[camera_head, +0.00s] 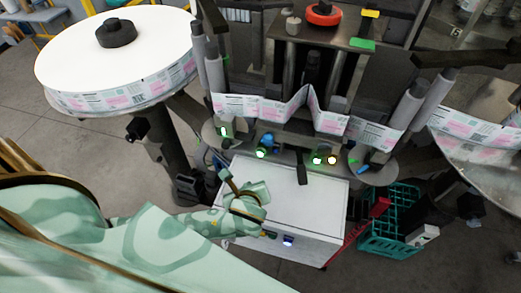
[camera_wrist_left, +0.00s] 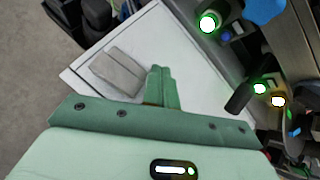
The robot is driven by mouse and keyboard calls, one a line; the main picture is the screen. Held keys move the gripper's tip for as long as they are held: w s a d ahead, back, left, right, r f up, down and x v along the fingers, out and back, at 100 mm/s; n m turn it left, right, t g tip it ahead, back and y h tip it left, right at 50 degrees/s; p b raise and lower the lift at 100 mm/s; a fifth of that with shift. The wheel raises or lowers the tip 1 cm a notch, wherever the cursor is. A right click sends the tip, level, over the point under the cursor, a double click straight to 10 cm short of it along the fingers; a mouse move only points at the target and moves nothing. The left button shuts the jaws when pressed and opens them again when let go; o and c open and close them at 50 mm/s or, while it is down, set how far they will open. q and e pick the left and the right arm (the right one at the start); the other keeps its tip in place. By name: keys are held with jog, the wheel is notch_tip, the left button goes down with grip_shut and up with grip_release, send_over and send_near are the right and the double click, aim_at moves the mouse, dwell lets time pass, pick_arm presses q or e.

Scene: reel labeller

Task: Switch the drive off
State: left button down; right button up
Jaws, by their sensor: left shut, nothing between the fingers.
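The machine front carries small controls above a white cabinet top (camera_head: 290,185). A blue knob (camera_head: 268,140) sits beside a lit green lamp (camera_head: 261,153). A black lever (camera_head: 302,173) sticks out to their right, with further lit lamps (camera_head: 325,160) beyond it. I cannot tell which control is the drive switch. The left wrist view also shows the blue knob (camera_wrist_left: 265,9), the green lamp (camera_wrist_left: 208,22) and the black lever (camera_wrist_left: 240,95). My left gripper (camera_wrist_left: 161,72) is shut and empty over the white top, apart from the controls. My right gripper is out of view.
A grey block (camera_wrist_left: 118,72) shows over the white top. A large white reel (camera_head: 120,50) stands at left, and a printed label web (camera_head: 270,108) crosses the machine. A red round button (camera_head: 323,14) is on top. A teal crate (camera_head: 390,225) stands on the floor at right.

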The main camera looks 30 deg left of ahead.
aim_at(261, 153)
pick_arm(q)
jog(key=shift+s+d, duration=0.15)
jog(key=shift+s, duration=0.05)
jog(key=shift+w, duration=0.2)
jog(key=shift+w+a+f+b, duration=0.1)
jog(key=shift+w+a+b, duration=0.1)
jog(key=shift+w+b, duration=0.3)
jog(key=w+b, duration=0.1)
jog(key=w, duration=0.1)
jog(key=w+a+b, duration=0.1)
jog(key=w, duration=0.2)
jog(key=shift+w+a+b, duration=0.2)
jog(key=shift+w+b, duration=0.1)
jog(key=shift+b, duration=0.1)
jog(key=shift+w+a, duration=0.2)
jog(key=shift+w, duration=0.7)
dwell(0.6)
